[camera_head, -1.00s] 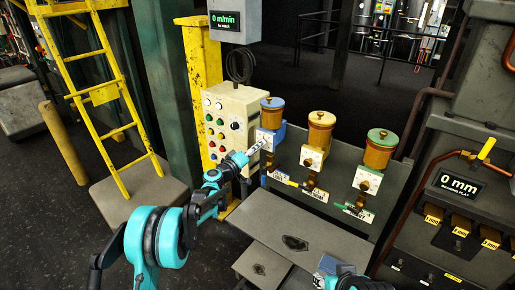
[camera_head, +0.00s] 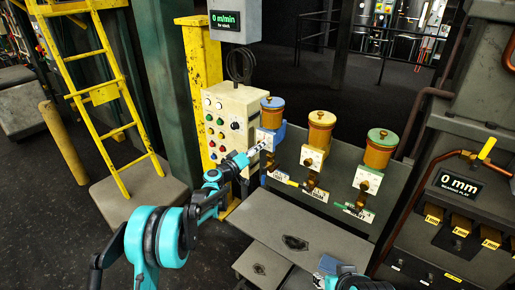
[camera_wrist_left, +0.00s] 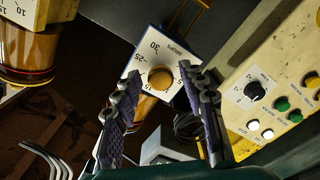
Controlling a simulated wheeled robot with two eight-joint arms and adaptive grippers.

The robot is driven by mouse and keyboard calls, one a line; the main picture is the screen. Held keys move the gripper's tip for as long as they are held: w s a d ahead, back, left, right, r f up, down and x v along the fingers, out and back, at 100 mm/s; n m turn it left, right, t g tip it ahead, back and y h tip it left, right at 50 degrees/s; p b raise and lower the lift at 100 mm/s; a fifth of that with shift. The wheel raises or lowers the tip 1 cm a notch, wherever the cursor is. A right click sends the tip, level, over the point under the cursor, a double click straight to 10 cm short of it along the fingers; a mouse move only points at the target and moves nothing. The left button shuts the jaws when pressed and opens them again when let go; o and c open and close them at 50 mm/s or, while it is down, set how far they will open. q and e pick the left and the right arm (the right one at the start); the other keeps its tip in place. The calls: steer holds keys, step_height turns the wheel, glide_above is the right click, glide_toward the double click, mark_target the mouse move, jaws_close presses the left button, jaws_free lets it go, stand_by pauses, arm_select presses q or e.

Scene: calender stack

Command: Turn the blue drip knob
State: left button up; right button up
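The blue-lidded oiler (camera_head: 272,104) is the leftmost of three on the grey panel. Its white dial plate (camera_head: 264,139) faces my left gripper (camera_head: 255,149). In the left wrist view the dial (camera_wrist_left: 147,52) shows printed numbers and the word DROPS, with a round brass-coloured knob (camera_wrist_left: 160,78) in its middle. My left gripper (camera_wrist_left: 160,84) is open. Its two fingers appear on either side of the knob, with gaps between them and it; whether the tips reach its depth is unclear. My right gripper (camera_head: 330,266) is partly in view at the bottom; its fingers are not clear.
A yellow-lidded oiler (camera_head: 321,118) and a green-lidded oiler (camera_head: 381,138) stand to the right. A beige button box (camera_head: 228,117) stands close on the left. A grey plate (camera_head: 290,222) lies in front.

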arm_select(q)
steer(key=v, duration=1.2)
steer(key=s+r+m+g+y, duration=0.25)
steer(key=s+g+y, duration=0.2)
steer(key=s, duration=1.45)
steer(key=s+a+f+g+y, duration=0.1)
steer(key=s+a+f+y, duration=0.1)
steer(key=s, duration=0.5)
steer(key=s+a+f+g+y, duration=0.1)
steer(key=s+a+f+y, duration=0.1)
steer(key=s+a, duration=0.2)
steer(key=s+a+f+g+y, duration=0.1)
steer(key=s+a+f+y, duration=0.1)
steer(key=s, duration=0.8)
steer(key=shift+s+a+f+n, duration=0.35)
steer(key=shift+a+f, duration=0.15)
steer(key=shift+a, duration=0.5)
